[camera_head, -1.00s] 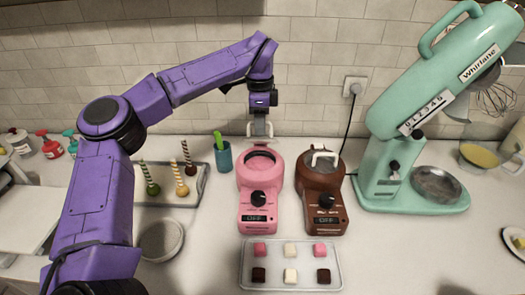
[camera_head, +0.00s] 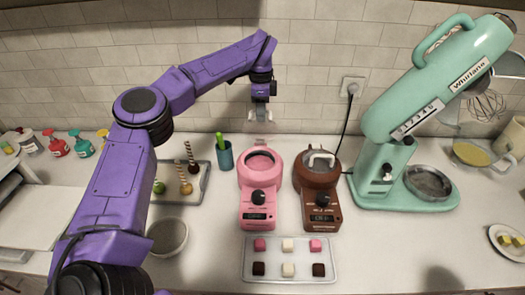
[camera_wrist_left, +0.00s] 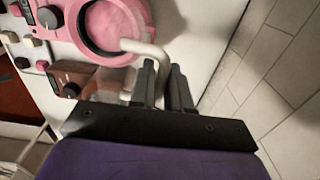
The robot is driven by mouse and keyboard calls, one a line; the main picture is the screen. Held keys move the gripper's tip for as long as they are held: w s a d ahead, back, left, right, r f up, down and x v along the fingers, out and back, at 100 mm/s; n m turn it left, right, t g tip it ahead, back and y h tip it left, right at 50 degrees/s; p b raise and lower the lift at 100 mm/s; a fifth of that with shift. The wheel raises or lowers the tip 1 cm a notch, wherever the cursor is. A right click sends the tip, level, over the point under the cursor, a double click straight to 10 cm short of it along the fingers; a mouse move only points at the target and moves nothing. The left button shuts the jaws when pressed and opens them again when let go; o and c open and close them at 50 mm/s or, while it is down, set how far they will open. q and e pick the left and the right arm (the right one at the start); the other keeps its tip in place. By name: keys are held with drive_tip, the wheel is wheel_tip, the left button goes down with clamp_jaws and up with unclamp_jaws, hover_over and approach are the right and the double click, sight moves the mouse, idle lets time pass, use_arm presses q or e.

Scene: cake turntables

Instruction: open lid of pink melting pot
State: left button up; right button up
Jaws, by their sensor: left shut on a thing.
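The pink melting pot (camera_head: 259,200) stands on the counter in the middle of the head view, its round rim uncovered from above. My left gripper (camera_head: 262,114) is above and behind it, shut on the white lid handle. In the left wrist view the white handle (camera_wrist_left: 143,48) runs to my left gripper's fingers (camera_wrist_left: 166,85). A see-through part, seemingly the lid (camera_wrist_left: 112,84), shows beside the fingers. The pink pot's ring (camera_wrist_left: 115,28) is behind it. I cannot tell whether the lid still touches the pot. My right gripper is out of view.
A brown melting pot (camera_head: 318,196) with its lid down stands close to the right. A tray (camera_head: 290,273) of colored cubes lies in front. A teal cup (camera_head: 224,158) is at the left and a mint stand mixer (camera_head: 392,170) at the right. The tiled wall is close behind.

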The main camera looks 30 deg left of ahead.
use_arm(q)
drive_tip(key=w+p, duration=0.1)
drive_tip(key=w+a+f+p, duration=0.1)
drive_tip(key=p, duration=0.1)
drive_tip(key=w+a+f+p, duration=0.1)
drive_tip(key=w+p, duration=0.1)
drive_tip(key=shift+a, duration=0.2)
drive_tip(key=o, duration=1.2)
drive_tip(key=shift+s, duration=0.1)
drive_tip(key=shift+c, duration=0.2)
wheel_tip(320, 180, up, 7)
drive_tip(key=p, duration=0.1)
idle(0.4)
